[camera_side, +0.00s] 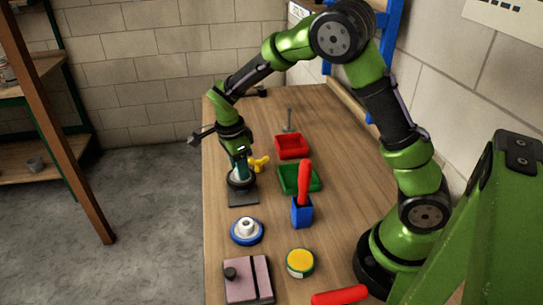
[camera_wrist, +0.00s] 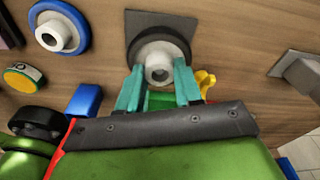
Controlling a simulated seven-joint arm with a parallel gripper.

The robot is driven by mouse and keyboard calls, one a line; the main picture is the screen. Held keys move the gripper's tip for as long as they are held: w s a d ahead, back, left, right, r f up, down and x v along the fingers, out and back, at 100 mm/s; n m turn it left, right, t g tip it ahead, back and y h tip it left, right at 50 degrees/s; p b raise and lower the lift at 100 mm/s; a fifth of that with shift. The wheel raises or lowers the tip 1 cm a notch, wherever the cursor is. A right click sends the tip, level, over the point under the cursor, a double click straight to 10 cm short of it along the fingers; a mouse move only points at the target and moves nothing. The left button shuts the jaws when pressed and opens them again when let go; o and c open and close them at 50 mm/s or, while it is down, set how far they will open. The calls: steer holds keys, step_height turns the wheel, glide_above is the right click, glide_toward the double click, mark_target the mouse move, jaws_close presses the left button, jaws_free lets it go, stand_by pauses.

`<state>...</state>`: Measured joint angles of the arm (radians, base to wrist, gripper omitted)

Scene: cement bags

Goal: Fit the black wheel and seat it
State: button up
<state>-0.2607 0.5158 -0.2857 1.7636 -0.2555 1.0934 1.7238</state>
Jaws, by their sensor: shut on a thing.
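The black wheel (camera_wrist: 135,53) has a white hub (camera_wrist: 158,71) with a dark hole in its middle. My gripper (camera_wrist: 159,68) is shut on the hub, with one teal finger on each side. In the side view, my gripper (camera_side: 240,172) points down and the black wheel (camera_side: 240,184) lies level below it. A dark grey plate (camera_side: 243,199) is under the wheel and sticks out on the near side; it also shows in the wrist view (camera_wrist: 150,20). I cannot tell whether the wheel touches the plate. Any post inside the hub is hidden.
A blue wheel with a white hub (camera_side: 247,231) lies nearer on the table. A yellow part (camera_side: 260,163) is close beside my gripper. A red tray (camera_side: 291,146), a green tray (camera_side: 314,184) and a blue holder (camera_side: 302,215) with a red handle (camera_side: 305,180) stand to the right.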

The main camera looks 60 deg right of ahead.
steer(key=shift+f, duration=1.35)
steer(key=o, duration=1.2)
steer(key=shift+c, duration=0.2)
steer(key=shift+r, duration=0.1)
step_height(320, 180, up, 17)
steer(key=a, duration=0.1)
steer(key=shift+w+a+f, duration=0.2)
steer(key=shift+w+a, duration=0.2)
steer(key=shift+w, duration=0.05)
